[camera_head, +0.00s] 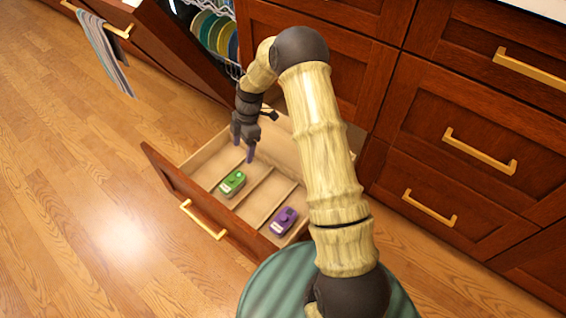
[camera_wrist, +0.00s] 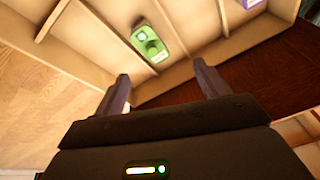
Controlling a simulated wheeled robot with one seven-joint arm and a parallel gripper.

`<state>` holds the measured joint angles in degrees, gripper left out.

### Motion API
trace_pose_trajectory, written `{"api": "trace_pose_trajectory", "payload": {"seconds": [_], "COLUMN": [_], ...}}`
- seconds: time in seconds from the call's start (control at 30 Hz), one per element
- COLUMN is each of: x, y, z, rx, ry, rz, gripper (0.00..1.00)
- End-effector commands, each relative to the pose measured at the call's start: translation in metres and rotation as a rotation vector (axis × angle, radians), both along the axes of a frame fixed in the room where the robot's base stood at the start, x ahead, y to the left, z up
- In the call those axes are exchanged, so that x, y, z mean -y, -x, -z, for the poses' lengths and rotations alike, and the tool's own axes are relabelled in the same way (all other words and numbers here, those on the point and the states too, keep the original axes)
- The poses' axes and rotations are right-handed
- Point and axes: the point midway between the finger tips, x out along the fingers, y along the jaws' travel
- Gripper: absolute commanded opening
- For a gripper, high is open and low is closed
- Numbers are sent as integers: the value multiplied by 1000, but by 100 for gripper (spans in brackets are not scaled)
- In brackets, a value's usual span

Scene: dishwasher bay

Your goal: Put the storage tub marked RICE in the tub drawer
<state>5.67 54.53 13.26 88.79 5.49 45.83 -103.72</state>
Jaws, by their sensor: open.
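The tub drawer (camera_head: 172,176) is pulled open, with thin dividers making several compartments. A green tub (camera_head: 232,183) lies in one compartment and a purple tub (camera_head: 284,220) in another nearer the right end. Each has a pale label too small to read, so I cannot tell which is marked RICE. In the wrist view the green tub (camera_wrist: 151,42) lies beyond my fingertips, and part of the purple tub (camera_wrist: 250,3) shows at the top edge. My gripper (camera_head: 243,150) is open and empty above the drawer, apart from the green tub; its two fingers (camera_wrist: 161,76) are spread.
The open dishwasher door (camera_head: 165,50) and a rack of plates (camera_head: 214,32) are at the upper left, where a grey towel (camera_head: 104,52) hangs. Closed drawers with brass handles (camera_head: 480,150) fill the right. The wood floor (camera_head: 70,200) is clear at left.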

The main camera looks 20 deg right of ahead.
Motion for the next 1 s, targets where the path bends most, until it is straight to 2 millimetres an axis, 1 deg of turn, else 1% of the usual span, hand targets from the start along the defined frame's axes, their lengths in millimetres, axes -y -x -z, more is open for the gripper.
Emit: {"api": "trace_pose_trajectory", "payload": {"seconds": [0.03, 0.2, 0.37, 0.5, 0.57, 0.7, 0.8, 0.9, 1.0], "x": [4, 19, 34, 47, 52, 63, 69, 74, 76], "y": [8, 40, 76, 112, 129, 171, 201, 223, 234], "z": [-17, -61, -98, -125, -136, -155, -165, -169, -171], "rx": [3, 9, 29, 47, 55, 68, 68, 63, 57], "ry": [35, 133, 193, 215, 216, 196, 165, 133, 115], "rz": [77, 386, 692, 969, 1088, 1369, 1561, 1705, 1783], "gripper": [74, 74, 74, 74, 74, 74, 74, 74, 74]}}
